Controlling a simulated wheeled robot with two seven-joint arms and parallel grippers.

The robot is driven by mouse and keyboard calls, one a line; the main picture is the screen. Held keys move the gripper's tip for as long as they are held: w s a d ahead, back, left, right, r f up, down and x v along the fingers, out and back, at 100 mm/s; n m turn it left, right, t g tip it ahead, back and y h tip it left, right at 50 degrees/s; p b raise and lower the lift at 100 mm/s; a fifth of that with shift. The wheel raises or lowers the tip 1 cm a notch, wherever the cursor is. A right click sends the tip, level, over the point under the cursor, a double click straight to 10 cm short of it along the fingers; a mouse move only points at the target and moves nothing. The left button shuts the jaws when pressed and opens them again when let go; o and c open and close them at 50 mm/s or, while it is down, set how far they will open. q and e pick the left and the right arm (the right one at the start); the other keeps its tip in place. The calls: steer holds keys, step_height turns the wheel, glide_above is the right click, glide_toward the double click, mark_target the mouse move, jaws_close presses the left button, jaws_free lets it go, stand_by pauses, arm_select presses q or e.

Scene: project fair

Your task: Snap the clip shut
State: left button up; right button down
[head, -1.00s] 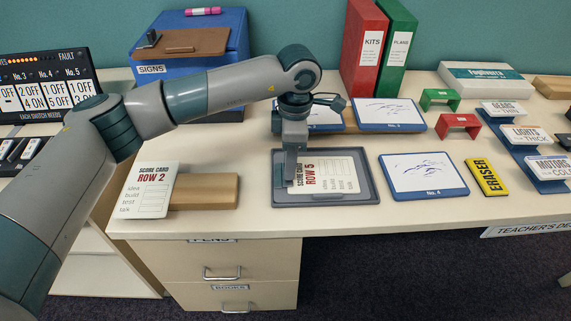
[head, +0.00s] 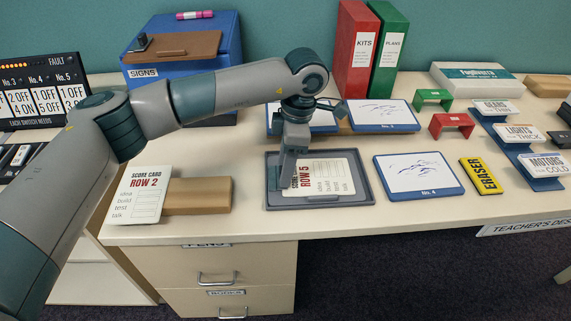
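A score card marked ROW 5 (head: 330,180) lies on a dark grey board or shallow tray (head: 355,199) near the table's front edge. A dark part at the board's left end (head: 272,176), beside the card's left edge, may be the clip; whether it stands open or shut is too small to tell. My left gripper (head: 284,182) points down over this left end, at the card's edge, and partly hides it. I cannot tell whether its fingers are apart or whether they touch anything. My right gripper is not in view.
A ROW 2 score card (head: 141,194) leans on a wooden block (head: 200,195) to the left. A No. 4 drawing board (head: 419,177) and a yellow eraser (head: 481,175) lie to the right. Behind stand the blue signs box (head: 158,92) and red binder (head: 357,55).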

arm_select(q)
steer(key=shift+r, duration=0.15)
steer(key=shift+d+r, duration=0.1)
steer(key=shift+r, duration=0.4)
step_height(320, 180, up, 16)
steer(key=d+b, duration=0.1)
steer(key=d, duration=0.1)
steer(key=shift+d, duration=0.2)
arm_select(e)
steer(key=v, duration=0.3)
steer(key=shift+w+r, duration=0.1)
